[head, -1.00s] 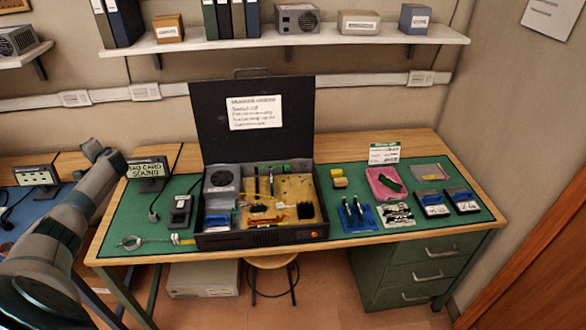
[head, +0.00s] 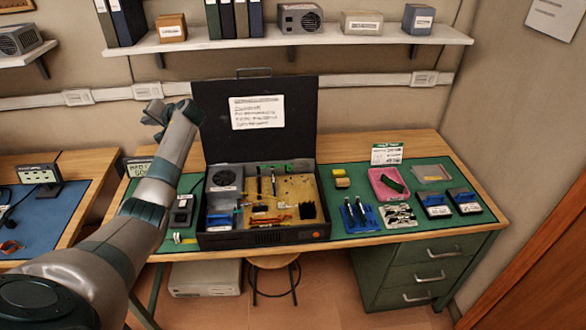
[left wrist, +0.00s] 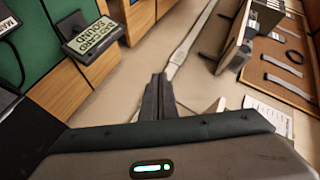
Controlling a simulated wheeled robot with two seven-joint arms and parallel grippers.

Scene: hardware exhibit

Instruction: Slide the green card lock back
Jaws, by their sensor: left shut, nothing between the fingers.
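The open black case (head: 318,232) stands on the green-topped bench with its lid up. Inside it is a yellowish circuit board (head: 285,190) with slots and cards. A small green part (head: 300,164), which looks like the green card lock, sits at the board's back right; its exact position is too small to tell. My left gripper (head: 156,112) is raised to the left of the case lid, well away from the green part. In the left wrist view its fingers (left wrist: 158,92) are shut and empty, and the case is out of that view. My right gripper is not in view.
A sign reading "bad card sound" (left wrist: 95,38) stands on the bench below my left arm. The wall shelf (head: 380,34) runs above. A pink tray (head: 386,184), blue holders and small boxes occupy the bench right of the case.

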